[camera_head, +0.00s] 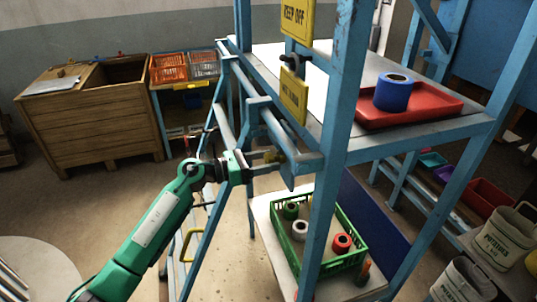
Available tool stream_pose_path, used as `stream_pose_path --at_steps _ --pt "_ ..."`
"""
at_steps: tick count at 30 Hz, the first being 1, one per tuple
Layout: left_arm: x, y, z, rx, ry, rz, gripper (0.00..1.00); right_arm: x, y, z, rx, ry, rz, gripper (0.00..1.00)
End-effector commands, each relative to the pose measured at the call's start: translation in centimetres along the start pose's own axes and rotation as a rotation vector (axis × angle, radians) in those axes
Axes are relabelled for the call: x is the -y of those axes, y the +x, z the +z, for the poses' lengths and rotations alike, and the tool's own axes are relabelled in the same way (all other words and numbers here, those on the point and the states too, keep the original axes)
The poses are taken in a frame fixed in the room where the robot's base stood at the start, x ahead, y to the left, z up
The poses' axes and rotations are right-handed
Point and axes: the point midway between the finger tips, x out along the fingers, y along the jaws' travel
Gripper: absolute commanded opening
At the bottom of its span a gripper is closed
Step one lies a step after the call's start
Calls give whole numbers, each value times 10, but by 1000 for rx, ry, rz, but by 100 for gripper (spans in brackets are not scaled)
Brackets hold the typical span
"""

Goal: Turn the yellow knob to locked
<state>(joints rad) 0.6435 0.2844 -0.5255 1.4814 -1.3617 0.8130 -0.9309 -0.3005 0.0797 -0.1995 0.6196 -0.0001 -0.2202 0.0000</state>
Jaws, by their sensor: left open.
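The yellow knob (281,157) is a small part on the blue steel frame, left of the thick blue upright. It is partly hidden by my gripper's fingers, and I cannot read which way it is turned. My left gripper (272,161) comes in from the lower left on a green arm. Its fingers are open and point right, with the tips at or close beside the knob. I cannot tell whether they touch it. My right gripper is out of view.
Blue rails and uprights surround the gripper closely. A yellow sign (293,96) hangs just above. A red tray (410,104) with a blue roll (393,92) stands on the shelf to the right. A green crate (319,262) with several spools sits below. Open floor lies left.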

Motion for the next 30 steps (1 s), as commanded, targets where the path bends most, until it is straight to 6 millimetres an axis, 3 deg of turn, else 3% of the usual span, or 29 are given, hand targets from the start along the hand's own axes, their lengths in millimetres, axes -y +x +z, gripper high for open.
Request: stream_pose_path --at_steps 12,13,20,30 --pt "0 10 -1 -1 1 0 59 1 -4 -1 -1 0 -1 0" --pt "0 10 0 0 1 0 57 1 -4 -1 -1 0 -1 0" --pt "0 10 0 0 1 0 15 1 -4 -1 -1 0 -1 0" --pt "0 10 0 0 -46 0 15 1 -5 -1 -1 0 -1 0"
